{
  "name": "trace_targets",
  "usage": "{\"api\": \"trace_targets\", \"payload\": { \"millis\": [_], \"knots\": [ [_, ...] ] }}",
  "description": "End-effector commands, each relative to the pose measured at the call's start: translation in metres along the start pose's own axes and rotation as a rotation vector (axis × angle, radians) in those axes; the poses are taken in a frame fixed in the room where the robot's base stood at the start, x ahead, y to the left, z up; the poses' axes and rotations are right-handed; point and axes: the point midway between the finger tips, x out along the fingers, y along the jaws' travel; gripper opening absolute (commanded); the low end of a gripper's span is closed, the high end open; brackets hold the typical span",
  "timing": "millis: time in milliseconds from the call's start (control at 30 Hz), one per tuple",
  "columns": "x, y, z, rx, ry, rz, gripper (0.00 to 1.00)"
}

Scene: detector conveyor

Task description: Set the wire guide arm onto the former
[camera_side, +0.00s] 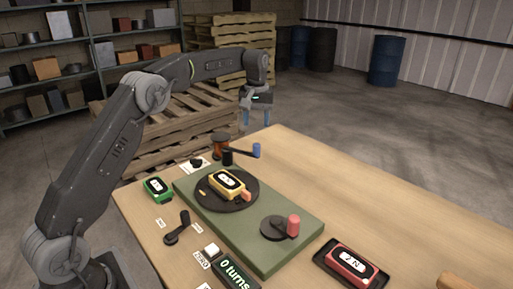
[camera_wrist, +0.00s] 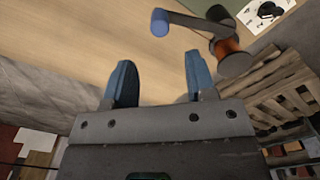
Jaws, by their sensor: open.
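The wire guide arm appears to be the dark bar with a blue knob (camera_side: 256,150) at the far edge of the green board. It is swung out to the right, away from the yellow former (camera_side: 228,184), which lies on a black disc (camera_side: 213,205). In the wrist view the dark bar (camera_wrist: 188,21) has its blue knob at the left and reaches right to the copper spool (camera_wrist: 231,58). My gripper (camera_side: 256,117) is open and empty, with blue fingers pointing down, beyond the table's far edge. The wrist view shows its fingers (camera_wrist: 160,78) apart, with nothing between them.
The green board (camera_side: 185,185) also carries a crank with a red handle (camera_side: 293,225). A green former (camera_side: 157,187), a black lever (camera_side: 177,228), a white button (camera_side: 211,249) and a "0 turns" display (camera_side: 237,273) stand left. A red former (camera_side: 349,264) sits at front right. The table's right side is clear.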

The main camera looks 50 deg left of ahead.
Motion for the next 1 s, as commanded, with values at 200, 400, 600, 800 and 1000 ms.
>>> {"api": "trace_targets", "payload": {
  "millis": [200,400,600,800,1000],
  "knots": [
    [0.047,0.000,0.001,0.001,-0.003,-0.002,0.51],
    [0.080,0.000,0.001,0.001,-0.001,-0.001,0.51],
    [0.095,0.000,0.000,0.001,0.001,0.000,0.51],
    [0.097,0.000,0.000,0.001,0.001,0.001,0.51],
    [0.097,0.000,0.000,0.002,0.001,0.000,0.42]
  ]
}}
